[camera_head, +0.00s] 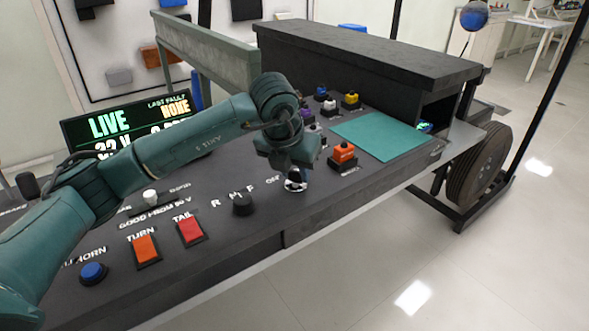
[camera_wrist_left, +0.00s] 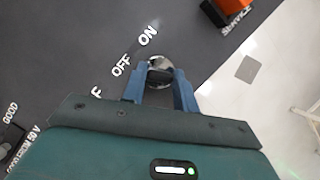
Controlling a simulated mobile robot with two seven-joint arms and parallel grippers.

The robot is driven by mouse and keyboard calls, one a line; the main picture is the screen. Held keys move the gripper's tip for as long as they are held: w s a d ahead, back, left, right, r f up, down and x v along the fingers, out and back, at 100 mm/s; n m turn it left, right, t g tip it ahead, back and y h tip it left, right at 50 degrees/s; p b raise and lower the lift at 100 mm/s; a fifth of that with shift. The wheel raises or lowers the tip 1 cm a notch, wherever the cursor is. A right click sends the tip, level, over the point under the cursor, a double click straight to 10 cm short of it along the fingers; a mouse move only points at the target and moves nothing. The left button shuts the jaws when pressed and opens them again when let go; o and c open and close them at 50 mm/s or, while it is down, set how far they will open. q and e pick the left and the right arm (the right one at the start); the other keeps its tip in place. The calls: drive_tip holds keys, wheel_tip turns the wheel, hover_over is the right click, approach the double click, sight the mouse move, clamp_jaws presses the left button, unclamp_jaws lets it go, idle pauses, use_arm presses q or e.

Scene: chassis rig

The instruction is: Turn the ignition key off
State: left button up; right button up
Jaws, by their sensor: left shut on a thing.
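The ignition key switch (camera_head: 295,183) is a round silver fitting on the dark panel, partly hidden under my left gripper (camera_head: 291,168). In the left wrist view the key switch (camera_wrist_left: 160,66) sits beside the white OFF label (camera_wrist_left: 121,66) and ON label (camera_wrist_left: 148,37). My left gripper (camera_wrist_left: 160,84) has its two blue fingers on either side of the key and is shut on it. The fingers cover much of the key, so I cannot tell which label it points to. My right gripper is not in view.
The display (camera_head: 130,125) reads LIVE. A black rotary knob (camera_head: 243,203) stands left of the key, with red TAIL (camera_head: 190,230) and orange TURN (camera_head: 146,250) switches beyond. An orange switch (camera_head: 343,153) and a green mat (camera_head: 380,136) lie to the right.

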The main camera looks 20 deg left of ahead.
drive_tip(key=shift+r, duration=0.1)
use_arm(q)
drive_tip(key=o, duration=1)
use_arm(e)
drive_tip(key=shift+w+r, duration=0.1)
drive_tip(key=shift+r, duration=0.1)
use_arm(q)
drive_tip(key=shift+r, duration=0.15)
drive_tip(key=p+v, duration=0.1)
drive_tip(key=v, duration=1.2)
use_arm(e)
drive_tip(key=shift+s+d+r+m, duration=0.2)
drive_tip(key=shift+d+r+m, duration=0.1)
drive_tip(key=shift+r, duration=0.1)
